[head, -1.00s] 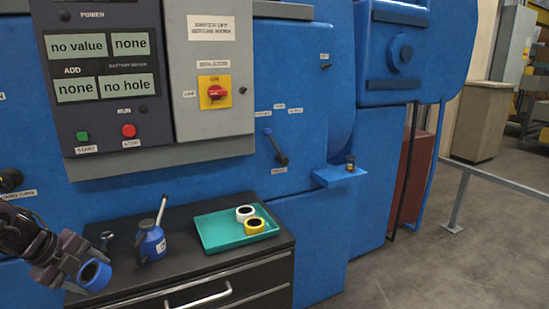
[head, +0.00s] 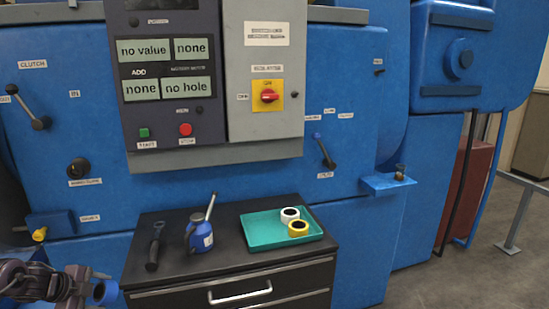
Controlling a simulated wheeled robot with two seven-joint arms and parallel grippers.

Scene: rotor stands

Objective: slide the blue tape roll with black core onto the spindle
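The blue tape roll with a black core (head: 106,292) is at the bottom left of the head view, held at the fingers of my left gripper (head: 88,288). The gripper looks shut on it, though the fingertips are small and partly hidden. Two peg-like fittings are on the blue machine: a yellow-tipped one (head: 39,235) on a blue block at the left, above and left of the roll, and a short dark upright one (head: 399,172) on a small blue shelf at the right. I cannot tell which is the spindle; neither carries a roll. My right gripper is not in view.
A black drawer cabinet (head: 235,278) stands before the machine. On it are a dark-handled tool (head: 155,246), a blue oil can (head: 200,236) and a teal tray (head: 263,239) with a white roll (head: 289,215) and a yellow roll (head: 298,229). Levers project from the machine front.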

